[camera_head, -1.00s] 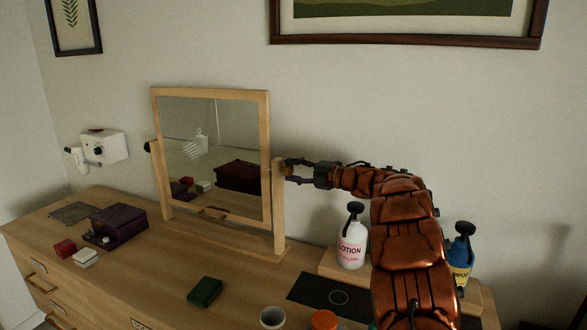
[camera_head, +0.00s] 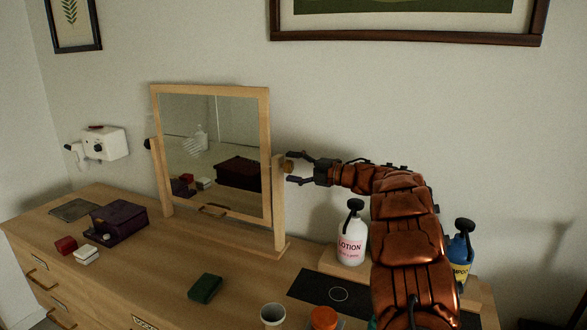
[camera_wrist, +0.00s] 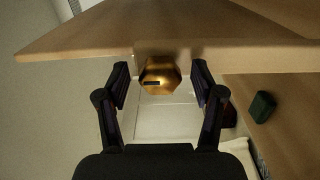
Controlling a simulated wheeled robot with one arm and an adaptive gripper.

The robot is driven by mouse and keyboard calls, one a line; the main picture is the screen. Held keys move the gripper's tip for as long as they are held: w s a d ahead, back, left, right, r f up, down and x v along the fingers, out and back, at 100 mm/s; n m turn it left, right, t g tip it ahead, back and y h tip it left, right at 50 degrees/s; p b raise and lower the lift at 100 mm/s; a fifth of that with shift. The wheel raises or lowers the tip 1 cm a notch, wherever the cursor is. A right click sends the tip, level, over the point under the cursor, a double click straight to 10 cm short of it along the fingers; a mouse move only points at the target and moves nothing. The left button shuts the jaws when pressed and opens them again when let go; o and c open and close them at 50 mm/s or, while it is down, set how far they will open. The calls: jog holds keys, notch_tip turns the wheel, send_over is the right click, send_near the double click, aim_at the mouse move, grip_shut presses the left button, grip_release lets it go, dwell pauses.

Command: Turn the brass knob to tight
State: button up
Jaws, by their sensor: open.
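The brass knob (camera_head: 289,166) sits on the outer side of the right post of the wooden mirror stand (camera_head: 279,205). In the wrist view the knob (camera_wrist: 165,73) shows a gold, hexagonal face with a short dark mark on its left part. My gripper (camera_head: 294,168) is open at the knob, one finger above it and one below. In the wrist view the fingers of my gripper (camera_wrist: 160,78) stand left and right of the knob with a gap on each side. No "tight" label is readable in either view.
A lotion bottle (camera_head: 351,240) and a blue pump bottle (camera_head: 460,258) stand below my arm. A green box (camera_head: 205,288), a white cup (camera_head: 272,315) and an orange-lidded jar (camera_head: 324,318) are near the dresser's front. A purple box (camera_head: 118,223) lies at the left.

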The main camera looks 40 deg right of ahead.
jog(key=v, duration=1.2)
dwell(0.5)
